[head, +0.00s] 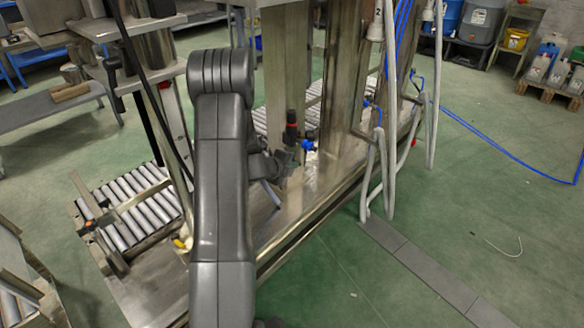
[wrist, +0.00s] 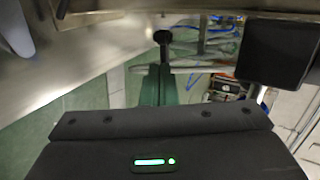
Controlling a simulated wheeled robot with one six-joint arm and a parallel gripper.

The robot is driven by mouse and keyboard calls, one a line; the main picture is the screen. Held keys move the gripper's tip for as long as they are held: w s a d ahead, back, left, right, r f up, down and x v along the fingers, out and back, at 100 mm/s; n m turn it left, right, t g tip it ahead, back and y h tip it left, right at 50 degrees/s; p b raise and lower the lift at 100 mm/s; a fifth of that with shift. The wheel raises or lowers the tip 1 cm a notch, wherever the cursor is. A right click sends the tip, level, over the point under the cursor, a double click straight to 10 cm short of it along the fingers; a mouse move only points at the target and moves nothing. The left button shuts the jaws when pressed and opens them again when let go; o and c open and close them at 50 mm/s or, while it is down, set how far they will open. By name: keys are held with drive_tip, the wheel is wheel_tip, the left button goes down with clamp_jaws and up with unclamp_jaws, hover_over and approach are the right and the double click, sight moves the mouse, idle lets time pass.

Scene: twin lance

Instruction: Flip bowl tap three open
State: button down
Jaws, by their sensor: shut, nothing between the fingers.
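A small blue-handled fitting (head: 307,146) sits low on the steel machine, just right of my gripper in the head view. My gripper (head: 287,164) is dark, low beside the machine's steel columns, and shut with nothing held. Whether it touches the near fitting cannot be told. In the wrist view its dark housing with a green light fills the bottom. A round black knob (wrist: 163,37) shows above it.
Pale hoses (head: 384,165) hang at the machine's right side. A red-and-black upright part (head: 291,128) stands close to my gripper. A roller conveyor (head: 135,210) lies left. A blue hose (head: 505,150) crosses the green floor, which is largely open at right.

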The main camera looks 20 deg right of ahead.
drive_tip(key=shift+d+n+t, duration=0.2)
drive_tip(key=shift+n+t, duration=0.1)
drive_tip(key=shift+s+d+b, duration=0.1)
drive_tip(key=shift+d+b, duration=0.1)
drive_tip(key=shift+b, duration=0.15)
drive_tip(key=shift+d+p, duration=0.6)
drive_tip(key=shift+d, duration=0.75)
drive_tip(key=shift+w+a, duration=0.45)
drive_tip(key=shift+a, duration=0.3)
